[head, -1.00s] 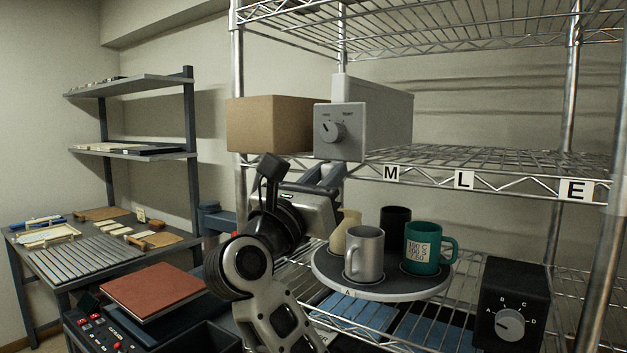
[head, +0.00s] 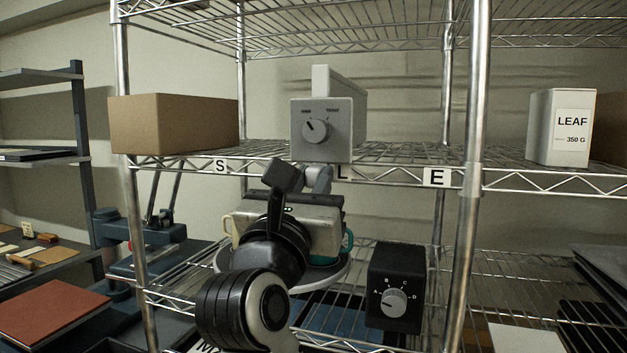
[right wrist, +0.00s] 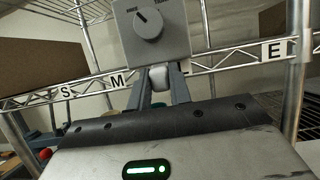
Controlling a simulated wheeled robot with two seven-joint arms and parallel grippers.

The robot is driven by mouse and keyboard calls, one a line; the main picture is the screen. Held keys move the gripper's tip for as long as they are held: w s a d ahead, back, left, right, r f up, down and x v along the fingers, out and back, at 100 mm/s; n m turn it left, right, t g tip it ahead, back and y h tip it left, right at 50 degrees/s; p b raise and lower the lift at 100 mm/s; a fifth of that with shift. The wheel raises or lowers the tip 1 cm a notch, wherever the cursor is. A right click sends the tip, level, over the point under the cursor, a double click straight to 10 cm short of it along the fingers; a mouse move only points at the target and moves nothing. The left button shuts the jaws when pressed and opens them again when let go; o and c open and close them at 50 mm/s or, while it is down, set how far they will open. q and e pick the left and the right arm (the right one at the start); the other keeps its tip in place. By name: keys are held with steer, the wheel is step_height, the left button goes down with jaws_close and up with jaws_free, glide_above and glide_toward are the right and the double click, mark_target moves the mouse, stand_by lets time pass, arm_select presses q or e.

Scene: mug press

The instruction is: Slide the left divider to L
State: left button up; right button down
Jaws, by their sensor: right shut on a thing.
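The left divider (head: 322,128), a grey upright block with a dial on its front, stands on the middle wire shelf. Its front also shows in the right wrist view (right wrist: 151,30). My right gripper (head: 318,178) is below it at the shelf's front edge. In the right wrist view my right gripper (right wrist: 160,88) is shut on a pale tab (right wrist: 161,77) under the dial. In the head view the L label (head: 342,172) shows partly, just right of the fingers, and M is hidden. My left gripper is out of view.
A brown box (head: 175,124) stands left of the divider. The shelf between the divider and the right post (head: 466,150) is clear. Below are a round tray (head: 335,277) with mugs mostly hidden by my arm, and a black dial box (head: 395,288).

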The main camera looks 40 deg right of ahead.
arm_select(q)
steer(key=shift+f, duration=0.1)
arm_select(e)
steer(key=shift+s+d+f, duration=0.1)
steer(key=c, duration=1.3)
jaws_free()
steer(key=shift+s, duration=0.15)
arm_select(q)
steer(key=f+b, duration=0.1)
steer(key=b, duration=0.3)
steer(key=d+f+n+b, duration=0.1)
steer(key=b, duration=0.3)
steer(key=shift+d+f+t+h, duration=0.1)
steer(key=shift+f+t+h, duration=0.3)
arm_select(e)
steer(key=v, duration=1.6)
